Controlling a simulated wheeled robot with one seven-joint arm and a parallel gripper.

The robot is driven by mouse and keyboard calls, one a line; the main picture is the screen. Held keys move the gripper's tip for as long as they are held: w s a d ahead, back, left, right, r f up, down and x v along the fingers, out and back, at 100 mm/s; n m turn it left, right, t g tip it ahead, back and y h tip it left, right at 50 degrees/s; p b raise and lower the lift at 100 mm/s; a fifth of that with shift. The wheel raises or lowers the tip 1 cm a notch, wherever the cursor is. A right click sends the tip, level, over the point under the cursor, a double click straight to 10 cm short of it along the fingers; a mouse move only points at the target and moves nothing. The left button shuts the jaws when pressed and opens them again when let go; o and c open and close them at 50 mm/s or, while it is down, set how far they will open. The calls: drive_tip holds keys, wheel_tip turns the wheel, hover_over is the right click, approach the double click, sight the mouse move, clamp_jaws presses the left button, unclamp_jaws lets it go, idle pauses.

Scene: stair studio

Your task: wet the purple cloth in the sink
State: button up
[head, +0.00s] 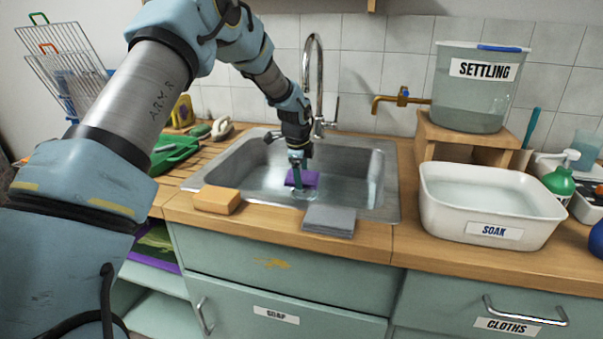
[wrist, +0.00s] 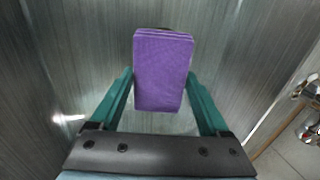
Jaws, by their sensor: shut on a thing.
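The purple cloth (head: 302,178) is a folded rectangular stack, held low inside the metal sink (head: 358,187). In the wrist view the cloth (wrist: 163,70) lies between the two green fingers of my gripper (wrist: 161,92), which is shut on it. My gripper (head: 297,163) points down into the basin in the head view. The curved tap (head: 313,60) rises behind my wrist, and its spout end is partly hidden by my arm. A ring-shaped patch shows at the basin floor just below the cloth. I cannot tell whether the cloth is wet.
To the right are the white SOAK tub (head: 455,212) and the SETTLING tank (head: 470,98) on a wooden stand. A green item (head: 172,150) lies left of the sink.

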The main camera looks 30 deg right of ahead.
idle(0.5)
wheel_tip(320, 180, up, 11)
drive_tip(key=p, duration=0.8)
drive_tip(key=shift+r, duration=0.15)
idle(0.3)
idle(1.9)
wheel_tip(320, 180, up, 4)
drive_tip(key=p, duration=0.2)
drive_tip(key=shift+p, duration=0.4)
